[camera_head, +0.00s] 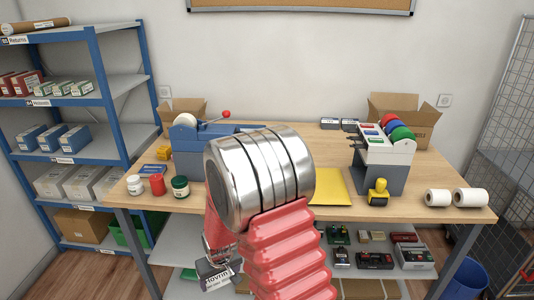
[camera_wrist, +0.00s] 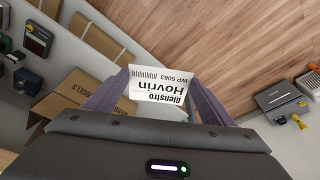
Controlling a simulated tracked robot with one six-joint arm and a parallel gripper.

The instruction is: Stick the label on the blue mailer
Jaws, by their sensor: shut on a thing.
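A white label (camera_wrist: 158,86) printed "Glenstro Hovrin WP 5063" is held between the two fingers of my gripper (camera_wrist: 158,74) in the wrist view, its print upside down. In the head view my gripper (camera_head: 216,258) is low in front of the table's front edge, and part of the label (camera_head: 216,281) shows there. My arm covers the middle of the table. I cannot make out a blue mailer in either view. A yellow mailer (camera_head: 330,187) lies flat on the table, partly behind my arm.
On the wooden table (camera_head: 415,203) stand a blue dispenser (camera_head: 187,150), small jars (camera_head: 157,184), a rack of coloured rolls (camera_head: 385,150), a yellow stamp (camera_head: 378,191) and white rolls (camera_head: 470,197). A lower shelf (camera_head: 400,287) holds devices. Blue shelving (camera_head: 100,85) is at left.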

